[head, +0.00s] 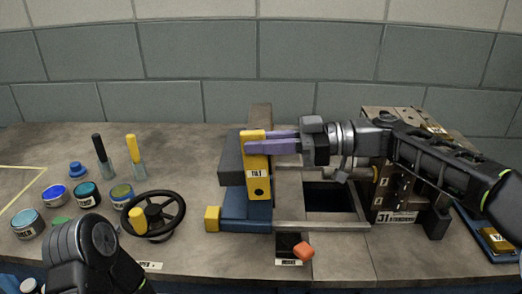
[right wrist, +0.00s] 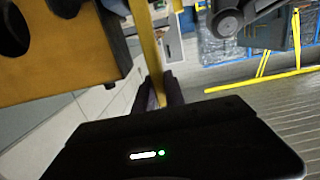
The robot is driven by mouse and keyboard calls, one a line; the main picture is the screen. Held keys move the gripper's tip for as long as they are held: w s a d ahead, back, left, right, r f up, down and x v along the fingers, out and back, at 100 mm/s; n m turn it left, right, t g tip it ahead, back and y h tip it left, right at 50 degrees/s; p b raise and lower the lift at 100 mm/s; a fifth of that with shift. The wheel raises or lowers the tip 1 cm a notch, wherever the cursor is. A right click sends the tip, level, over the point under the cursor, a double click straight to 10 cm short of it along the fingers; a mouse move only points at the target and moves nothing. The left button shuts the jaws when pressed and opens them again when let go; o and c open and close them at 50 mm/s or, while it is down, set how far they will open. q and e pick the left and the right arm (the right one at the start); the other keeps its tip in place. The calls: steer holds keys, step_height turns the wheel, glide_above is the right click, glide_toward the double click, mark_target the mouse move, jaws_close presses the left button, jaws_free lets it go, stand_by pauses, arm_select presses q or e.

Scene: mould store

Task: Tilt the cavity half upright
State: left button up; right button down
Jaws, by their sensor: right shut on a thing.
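A yellow lever (head: 258,178) labelled "TILT" stands upright on a blue base (head: 245,215) near the middle of the bench. My right gripper (head: 246,141), with purple fingers, reaches in from the right and is shut on the lever's upper part.
A black handwheel (head: 153,214) with a yellow knob stands left of the lever. Several paint tins (head: 87,194) and two brushes (head: 135,157) stand farther left. An orange-knobbed control (head: 304,252) is at the front. The dark opening (head: 328,197) lies between grey rails.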

steer(key=c, duration=1.4)
jaws_free()
steer(key=d, duration=0.7)
steer(key=shift+d+r, duration=0.35)
steer(key=shift+d, duration=0.05)
steer(key=shift+s, duration=0.15)
